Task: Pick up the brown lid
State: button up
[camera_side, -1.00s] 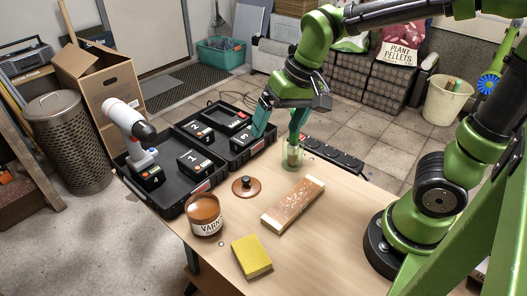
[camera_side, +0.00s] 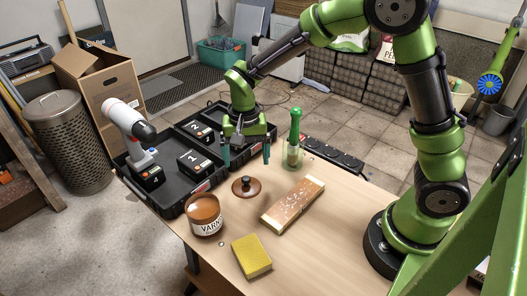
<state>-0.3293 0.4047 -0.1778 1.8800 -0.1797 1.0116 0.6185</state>
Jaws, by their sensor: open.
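The brown lid (camera_side: 247,187) lies flat on the wooden table, with a dark round knob on top. It is between the varnish jar and the wooden board. My gripper (camera_side: 246,160) is open and empty, pointing down above and just behind the lid, with its two fingers spread apart. The fingertips appear apart from the lid. The lid is fully visible.
The varnish jar (camera_side: 205,216) stands left of the lid, and a yellow sponge (camera_side: 251,256) lies in front. A wooden board (camera_side: 293,204) is to the right. A glass with a green-handled brush (camera_side: 294,150) stands behind. An open black case (camera_side: 181,204) holds a drill (camera_side: 140,142) and numbered batteries.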

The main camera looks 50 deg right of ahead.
aim_at(247, 179)
jog(key=f, duration=0.7)
jog(key=shift+a+f, duration=0.25)
jog(key=shift+f, duration=0.1)
jog(key=c, duration=1.3)
jog(key=shift+s+f, duration=0.1)
